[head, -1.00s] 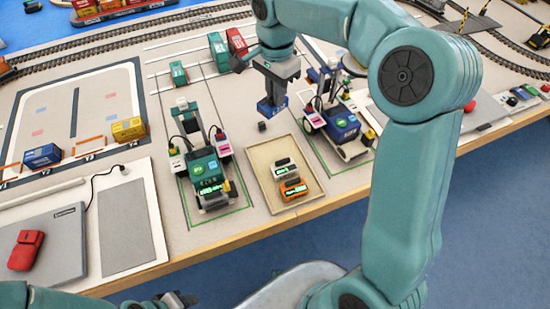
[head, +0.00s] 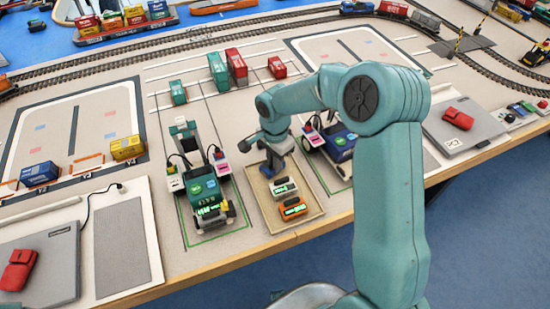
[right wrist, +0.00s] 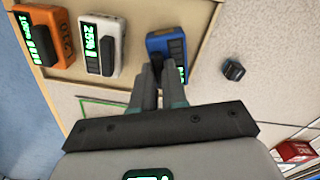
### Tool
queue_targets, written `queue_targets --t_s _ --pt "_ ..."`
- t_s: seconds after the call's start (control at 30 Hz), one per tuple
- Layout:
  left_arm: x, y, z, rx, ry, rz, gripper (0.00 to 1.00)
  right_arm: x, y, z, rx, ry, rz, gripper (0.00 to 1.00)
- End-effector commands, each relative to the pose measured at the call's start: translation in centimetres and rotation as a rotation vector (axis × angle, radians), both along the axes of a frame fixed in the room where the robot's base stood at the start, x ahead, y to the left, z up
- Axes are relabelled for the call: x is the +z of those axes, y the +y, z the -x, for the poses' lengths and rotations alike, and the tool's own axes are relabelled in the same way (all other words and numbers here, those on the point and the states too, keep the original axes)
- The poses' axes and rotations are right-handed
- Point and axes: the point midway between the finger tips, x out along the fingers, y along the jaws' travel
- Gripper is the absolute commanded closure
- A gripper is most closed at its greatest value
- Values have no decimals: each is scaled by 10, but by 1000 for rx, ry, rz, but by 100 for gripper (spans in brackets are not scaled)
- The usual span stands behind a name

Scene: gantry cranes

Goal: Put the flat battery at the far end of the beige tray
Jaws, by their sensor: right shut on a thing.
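The beige tray (head: 314,214) lies on the table near its front edge. My right gripper (right wrist: 152,82) is shut on a blue battery (right wrist: 166,43), at the tray's far end. In the head view my right gripper (head: 272,166) partly covers the blue battery (head: 266,171). I cannot tell whether it touches the tray floor. A white battery (head: 284,188) and an orange battery (head: 293,208) with green displays lie nearer in the tray; the right wrist view shows the white one (right wrist: 102,45) and the orange one (right wrist: 43,35) apart from the blue one. My left gripper is out of view.
A green crane vehicle (head: 202,185) stands left of the tray. Another with a blue body (head: 342,140) stands close on the right, partly behind my arm. A small dark cube (right wrist: 232,70) lies just outside the tray. Red and green containers (head: 236,67) stand farther back.

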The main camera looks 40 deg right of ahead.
Motion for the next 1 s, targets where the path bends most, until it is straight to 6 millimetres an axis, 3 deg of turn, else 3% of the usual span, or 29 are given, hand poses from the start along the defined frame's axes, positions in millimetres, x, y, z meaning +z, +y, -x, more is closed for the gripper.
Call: queue_targets --t_s 0.27,0.3,0.37,0.4,0.77,1.0 --pt "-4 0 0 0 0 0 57 -3 0 0 -1 -1 0 100" --pt "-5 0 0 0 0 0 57 -3 0 0 -1 0 0 84" --pt "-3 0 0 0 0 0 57 -2 0 0 -1 0 0 65" --pt "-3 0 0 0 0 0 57 -2 0 0 -1 0 0 62" --pt "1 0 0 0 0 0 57 5 0 0 -1 -2 1 62" --pt "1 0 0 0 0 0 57 56 0 -1 -2 -5 0 62"
